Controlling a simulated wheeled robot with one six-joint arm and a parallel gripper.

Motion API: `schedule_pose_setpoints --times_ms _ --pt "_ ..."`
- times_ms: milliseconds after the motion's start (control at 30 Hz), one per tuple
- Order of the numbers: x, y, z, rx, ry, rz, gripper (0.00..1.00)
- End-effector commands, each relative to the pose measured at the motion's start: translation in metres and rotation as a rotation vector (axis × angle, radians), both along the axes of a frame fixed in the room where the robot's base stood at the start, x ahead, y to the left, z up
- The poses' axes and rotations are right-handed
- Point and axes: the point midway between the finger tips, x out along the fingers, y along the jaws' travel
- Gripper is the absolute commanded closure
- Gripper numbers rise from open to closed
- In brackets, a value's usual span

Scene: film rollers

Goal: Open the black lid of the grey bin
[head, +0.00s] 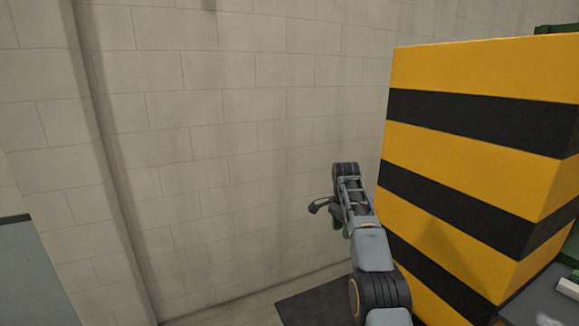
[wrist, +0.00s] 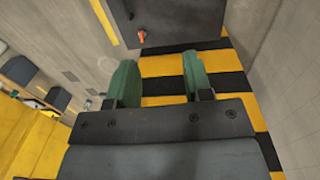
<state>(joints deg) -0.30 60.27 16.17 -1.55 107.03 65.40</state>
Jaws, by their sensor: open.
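My gripper (head: 340,225) is in the head view, out in front of the block wall and just left of a striped block. Its green fingers are mostly hidden behind the wrist. In the wrist view my gripper (wrist: 160,78) shows two green fingers spread apart with nothing between them. I cannot make out a grey bin with a black lid for certain in either view. A flat dark surface (head: 312,302) shows low in the head view, partly behind my arm; I cannot tell what it is.
A large yellow-and-black striped block (head: 470,150) stands close on the right of my arm. A pale block wall (head: 220,130) fills the back. A dark panel with an orange knob (wrist: 141,36) is beyond the fingers. Dark boxes (wrist: 58,98) show at the left of the wrist view.

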Motion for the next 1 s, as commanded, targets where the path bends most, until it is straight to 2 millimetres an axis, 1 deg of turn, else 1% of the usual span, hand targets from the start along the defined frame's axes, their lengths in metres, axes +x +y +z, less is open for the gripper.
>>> schedule_pose_setpoints --times_ms 167,233,300,433,500,667,767,867,967,1000 --pt "0.008 -0.007 -0.001 0.004 -0.043 0.102 0.54" --pt "0.013 -0.011 -0.01 0.006 -0.05 0.149 0.54" --pt "0.016 -0.012 -0.023 0.009 -0.044 0.2 0.54" --pt "0.018 -0.011 -0.046 0.017 -0.027 0.289 0.54" --pt "0.017 -0.01 -0.054 0.02 -0.022 0.34 0.54" --pt "0.01 -0.009 -0.065 0.027 -0.021 0.459 0.54" --pt "-0.001 -0.008 -0.066 0.031 -0.027 0.544 0.54" --pt "-0.02 -0.007 -0.063 0.031 -0.045 0.648 0.54" --pt "-0.05 -0.005 -0.057 0.026 -0.071 0.762 0.54" --pt "-0.065 -0.005 -0.055 0.023 -0.081 0.803 0.54"
